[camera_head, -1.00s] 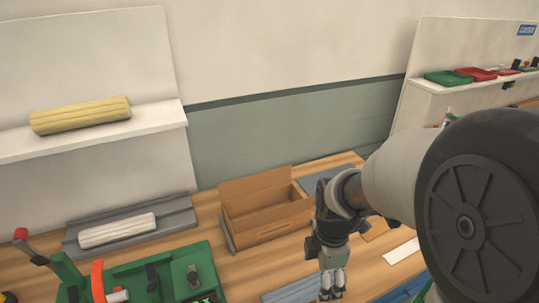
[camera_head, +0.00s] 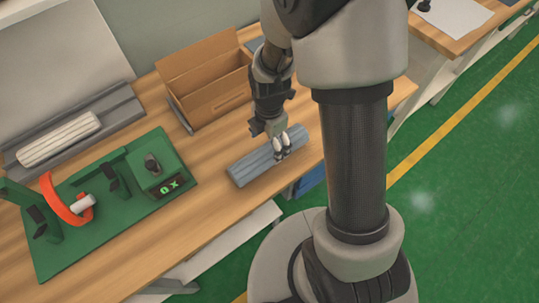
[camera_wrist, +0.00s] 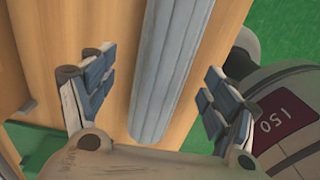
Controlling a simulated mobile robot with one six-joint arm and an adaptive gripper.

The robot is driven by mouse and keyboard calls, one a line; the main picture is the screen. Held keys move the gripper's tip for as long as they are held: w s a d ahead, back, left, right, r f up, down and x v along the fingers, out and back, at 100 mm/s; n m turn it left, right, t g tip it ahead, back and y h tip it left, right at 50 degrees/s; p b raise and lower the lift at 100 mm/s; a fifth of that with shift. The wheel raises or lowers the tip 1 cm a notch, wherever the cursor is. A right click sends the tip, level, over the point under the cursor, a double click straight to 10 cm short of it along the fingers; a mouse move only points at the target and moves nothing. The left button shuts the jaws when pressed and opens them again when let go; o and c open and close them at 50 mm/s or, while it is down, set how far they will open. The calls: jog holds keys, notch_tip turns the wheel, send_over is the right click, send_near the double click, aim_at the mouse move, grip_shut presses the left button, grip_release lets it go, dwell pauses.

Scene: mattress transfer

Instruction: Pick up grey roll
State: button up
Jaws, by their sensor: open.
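The grey roll (camera_head: 252,165) is a ribbed blue-grey cylinder lying on the wooden table near its front edge. My gripper (camera_head: 281,149) is over the right part of the roll, pointing down. In the wrist view the roll (camera_wrist: 170,65) runs lengthwise between the two spread fingers of my gripper (camera_wrist: 158,90). The fingers are open, with wood showing between each finger and the roll, so nothing is held. I cannot tell how far above the roll the fingertips are.
A green fixture board (camera_head: 118,225) with an orange ring (camera_head: 62,206) stands left of the roll. A white roll (camera_head: 58,139) lies in a grey tray (camera_head: 125,108) behind it. An open cardboard box (camera_head: 205,90) stands at the back. Bare table (camera_head: 215,205) lies between the board and roll.

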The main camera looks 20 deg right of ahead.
aim_at(270, 149)
jog(key=f+b, duration=0.1)
jog(key=f, duration=0.2)
jog(key=f+b, duration=0.1)
jog(key=f, duration=0.1)
jog(key=shift+s+f+b, duration=0.25)
jog(key=shift+s+b, duration=0.05)
jog(key=shift+b, duration=0.05)
jog(key=shift+r, duration=0.1)
jog(key=shift+c, duration=0.4)
jog(key=c, duration=1.3)
